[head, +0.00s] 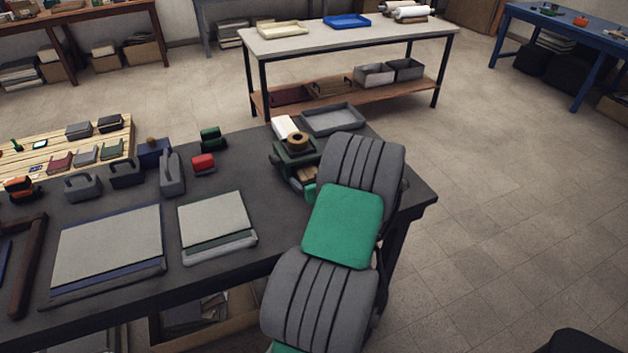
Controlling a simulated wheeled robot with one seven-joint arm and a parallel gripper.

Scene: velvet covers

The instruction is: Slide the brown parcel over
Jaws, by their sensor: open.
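A small brown block (307,174), which may be the brown parcel, shows on the dark table beside my arm. It is partly covered by my arm and by the things around it, so its full shape is hidden. My grey and green arm rises from the bottom of the head view and reaches over the right end of the table. Whether the gripper touches the block does not show.
A brown tape roll (298,141) sits on a dark green holder by the block. A grey tray (333,119) lies at the table's far right corner. Flat pale-topped stacks (108,240) and (215,222) lie in front.

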